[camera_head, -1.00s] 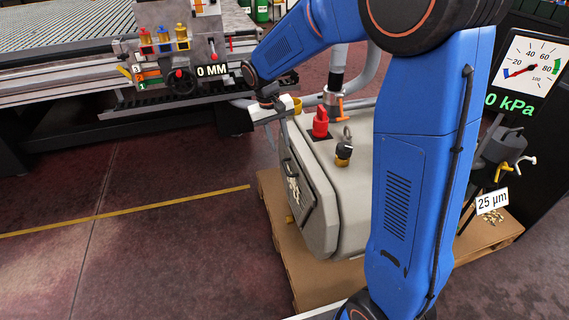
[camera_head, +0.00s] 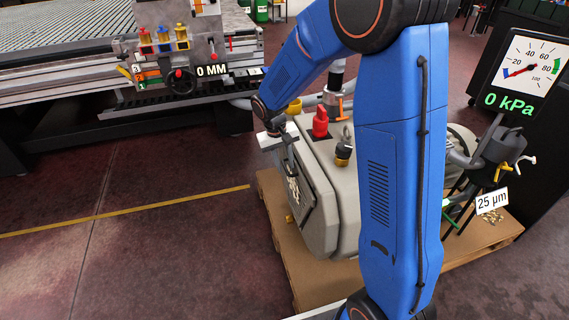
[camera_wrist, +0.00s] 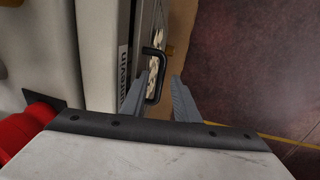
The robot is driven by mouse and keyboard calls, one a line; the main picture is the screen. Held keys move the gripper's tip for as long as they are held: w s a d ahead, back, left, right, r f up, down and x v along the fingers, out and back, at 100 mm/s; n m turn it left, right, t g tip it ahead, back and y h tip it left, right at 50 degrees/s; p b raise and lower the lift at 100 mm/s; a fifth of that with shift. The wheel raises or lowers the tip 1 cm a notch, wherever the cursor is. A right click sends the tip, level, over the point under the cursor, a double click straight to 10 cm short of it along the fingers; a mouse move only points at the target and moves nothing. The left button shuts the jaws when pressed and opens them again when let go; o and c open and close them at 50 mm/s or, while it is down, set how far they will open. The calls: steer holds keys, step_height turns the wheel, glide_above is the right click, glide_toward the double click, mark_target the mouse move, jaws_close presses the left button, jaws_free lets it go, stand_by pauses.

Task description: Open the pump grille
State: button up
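The pump (camera_head: 325,165) is a beige housing on a wooden pallet. Its grille (camera_head: 302,205) is a dark-framed panel on the pump's left side and looks closed. My gripper (camera_head: 292,168) is beside the top of that panel, small and partly hard to make out in the head view. In the wrist view, a black bent handle (camera_wrist: 153,76) stands out from the grille side. My gripper (camera_wrist: 158,92) is open there, with one grey finger on each side of the handle. The fingers appear apart from it; contact cannot be told.
A red knob (camera_head: 320,122) and a yellow-black cap (camera_head: 343,152) stand on the pump's top. The pallet (camera_head: 283,240) extends around the pump. A gauge (camera_head: 525,70) reading 0 kPa is at right. Open floor (camera_head: 150,240) lies left of the pump.

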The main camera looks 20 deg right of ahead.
steer(key=shift+c, duration=0.7)
jaws_close()
steer(key=shift+a, duration=0.15)
